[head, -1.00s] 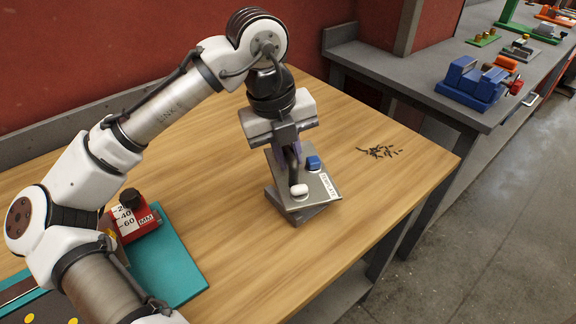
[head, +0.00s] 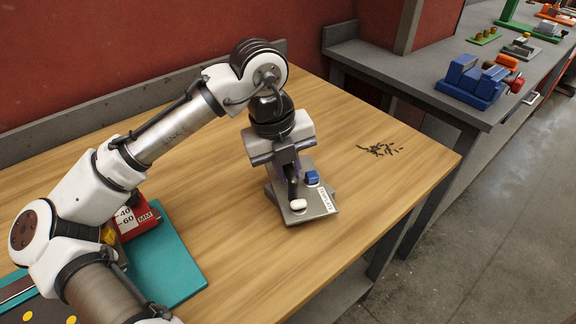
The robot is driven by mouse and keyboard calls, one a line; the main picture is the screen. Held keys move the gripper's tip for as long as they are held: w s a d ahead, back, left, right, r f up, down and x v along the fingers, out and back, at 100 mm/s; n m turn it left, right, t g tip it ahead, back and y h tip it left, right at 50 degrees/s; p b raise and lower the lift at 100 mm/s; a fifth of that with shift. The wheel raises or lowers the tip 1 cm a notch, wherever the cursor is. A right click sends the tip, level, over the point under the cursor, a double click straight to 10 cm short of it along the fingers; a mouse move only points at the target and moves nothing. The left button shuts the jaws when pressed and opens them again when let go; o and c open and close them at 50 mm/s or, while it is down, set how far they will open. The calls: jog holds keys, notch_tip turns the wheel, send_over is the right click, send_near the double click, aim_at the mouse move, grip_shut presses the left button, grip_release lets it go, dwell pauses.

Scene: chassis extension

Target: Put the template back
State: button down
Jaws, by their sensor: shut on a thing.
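The template is a grey metal plate (head: 314,208) with a white label along its right edge, at the middle of the wooden bench. A blue block (head: 312,178) and a white rounded knob (head: 298,204) stand up from it. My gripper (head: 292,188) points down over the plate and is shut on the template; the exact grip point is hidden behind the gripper. Another grey edge shows just under the plate on its right side. I cannot tell whether the plate rests on it or hangs slightly above.
A teal board (head: 172,262) with a red numbered block (head: 140,217) lies at the left, partly behind my arm. Dark slivers (head: 380,149) lie on the bench (head: 385,190) to the right. A blue vise (head: 470,84) stands on the grey side bench. The wood around the template is clear.

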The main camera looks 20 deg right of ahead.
jog(key=c, duration=1.4)
grip_release()
jog(key=r, duration=0.4)
jog(key=a+r, duration=0.1)
jog(key=r, duration=0.3)
jog(key=a+r, duration=0.1)
jog(key=r, duration=0.4)
jog(key=shift+a, duration=0.2)
